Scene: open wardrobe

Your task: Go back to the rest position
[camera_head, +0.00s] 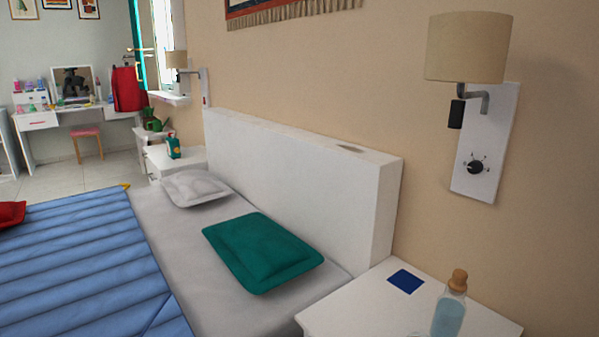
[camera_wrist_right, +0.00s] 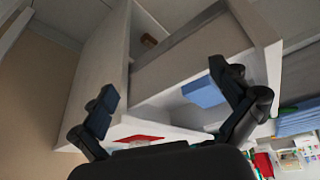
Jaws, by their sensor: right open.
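My right gripper (camera_wrist_right: 170,100) shows in the right wrist view, with its two dark fingers spread apart and nothing between them. Behind the fingers is a white cabinet-like unit (camera_wrist_right: 185,30) with open space inside, seen at a tilt. A blue item (camera_wrist_right: 203,92) shows behind the right finger, and a flat red item (camera_wrist_right: 138,139) lies low between the fingers. I cannot tell whether the fingers touch anything. My left gripper is in neither view, and the head view shows neither arm.
In the head view a white bedside table (camera_head: 345,310) holds a corked bottle (camera_head: 449,312) and a dark blue square (camera_head: 405,281). A bed with a blue quilt (camera_head: 85,260) and green pillow (camera_head: 262,250) stands left. A wall lamp (camera_head: 466,48) hangs above. Floor (camera_head: 100,176) shows far left.

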